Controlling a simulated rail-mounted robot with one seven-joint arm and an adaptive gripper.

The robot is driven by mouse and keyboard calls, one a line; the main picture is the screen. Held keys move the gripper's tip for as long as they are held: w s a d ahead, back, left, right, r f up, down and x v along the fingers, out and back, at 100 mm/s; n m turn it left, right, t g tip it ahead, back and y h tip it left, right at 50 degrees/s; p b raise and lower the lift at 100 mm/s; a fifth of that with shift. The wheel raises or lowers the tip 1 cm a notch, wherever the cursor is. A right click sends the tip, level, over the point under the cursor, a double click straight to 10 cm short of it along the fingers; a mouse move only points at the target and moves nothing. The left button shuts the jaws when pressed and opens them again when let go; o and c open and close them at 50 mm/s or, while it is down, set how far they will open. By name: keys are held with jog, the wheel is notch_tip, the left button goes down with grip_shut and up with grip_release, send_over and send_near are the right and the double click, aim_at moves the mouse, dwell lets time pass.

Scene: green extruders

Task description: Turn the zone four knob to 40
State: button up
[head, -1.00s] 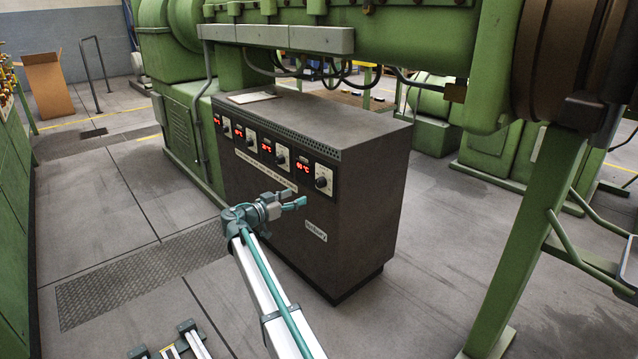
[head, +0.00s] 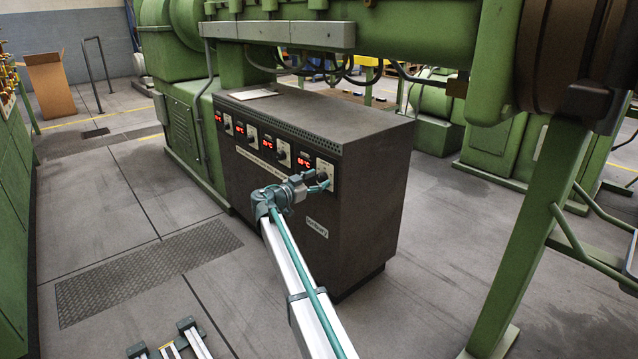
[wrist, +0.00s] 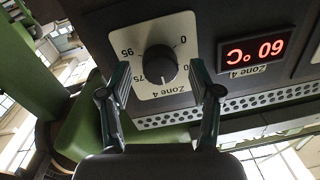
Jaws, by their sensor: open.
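The zone four knob (wrist: 160,64) is black and round on a pale dial plate (wrist: 148,27), which appears upside down in the wrist view. In the head view it is largely hidden behind my gripper (head: 322,180). A white pointer mark shows on the knob's lower edge in the wrist view, but its exact setting is unclear. My gripper (wrist: 161,75) is open, one finger on each side of the knob, with a visible gap on both sides. The zone four display (wrist: 254,51) glows red and looks like 60 °C.
The dark control cabinet (head: 345,235) carries several other displays and knobs to the left, including the neighbouring knob (head: 283,155). A perforated vent strip (wrist: 210,110) runs near the panel's top edge. Green machinery (head: 400,30) stands above and behind.

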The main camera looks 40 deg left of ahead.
jog(key=shift+w, duration=0.55)
jog(key=c, duration=1.1)
